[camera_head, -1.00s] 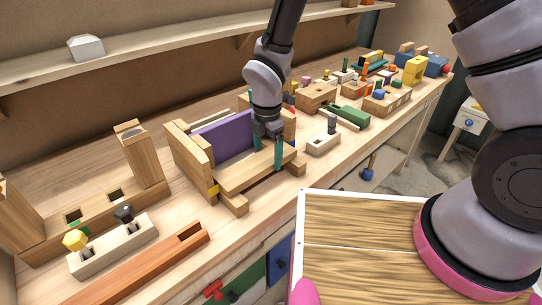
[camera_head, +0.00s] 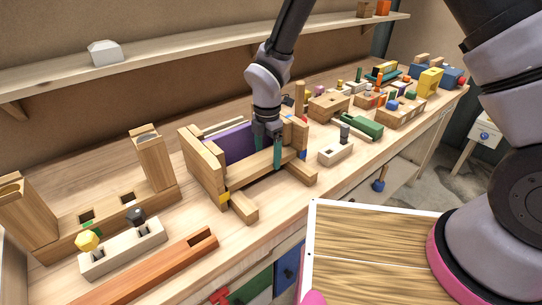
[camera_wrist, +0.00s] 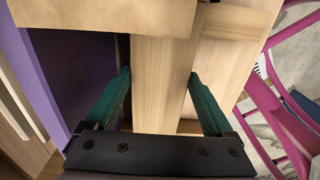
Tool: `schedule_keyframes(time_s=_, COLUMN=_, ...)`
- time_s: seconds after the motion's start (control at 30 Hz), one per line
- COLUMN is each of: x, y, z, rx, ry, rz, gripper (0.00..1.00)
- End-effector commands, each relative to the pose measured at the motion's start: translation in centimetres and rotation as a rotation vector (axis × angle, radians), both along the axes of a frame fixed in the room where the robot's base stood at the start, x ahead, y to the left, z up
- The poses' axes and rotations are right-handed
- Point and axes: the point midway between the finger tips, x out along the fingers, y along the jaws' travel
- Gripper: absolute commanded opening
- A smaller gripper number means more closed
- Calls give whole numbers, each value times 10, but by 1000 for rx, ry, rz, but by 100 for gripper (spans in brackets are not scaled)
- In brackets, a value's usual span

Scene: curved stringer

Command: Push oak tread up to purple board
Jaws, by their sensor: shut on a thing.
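The oak tread (camera_head: 262,168), a pale wooden plank, lies across the wooden stringer frame, in front of the purple board (camera_head: 226,146). My gripper (camera_head: 267,149) points down and is shut on the tread, one green finger on each side. In the wrist view the tread (camera_wrist: 157,85) runs between the two fingers (camera_wrist: 160,85). The purple board (camera_wrist: 38,75) stands at the left there, with a dark strip between its bright part and the tread. The tread's exact distance from the board is hard to tell. My gripper hides part of the board in the head view.
The frame's thick left side (camera_head: 203,168) rises beside the tread's end. Two rail ends (camera_head: 244,207) stick out at the front. A grey block with a dark knob (camera_head: 336,152) stands close by at the right. An orange-brown grooved bar (camera_head: 150,272) lies front left.

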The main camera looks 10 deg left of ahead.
Motion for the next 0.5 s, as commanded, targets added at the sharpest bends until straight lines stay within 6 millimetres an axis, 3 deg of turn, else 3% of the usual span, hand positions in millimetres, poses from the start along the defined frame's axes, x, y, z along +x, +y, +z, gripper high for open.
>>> schedule_keyframes(time_s=0.17, x=0, y=0, z=0, rx=1, ry=-1, rz=0, gripper=8)
schedule_keyframes(time_s=0.2, x=0, y=0, z=0, rx=1, ry=-1, rz=0, gripper=91)
schedule_keyframes(time_s=0.23, x=0, y=0, z=0, rx=1, ry=-1, rz=0, gripper=100)
schedule_keyframes(time_s=0.5, x=0, y=0, z=2, rx=1, ry=-1, rz=0, gripper=100)
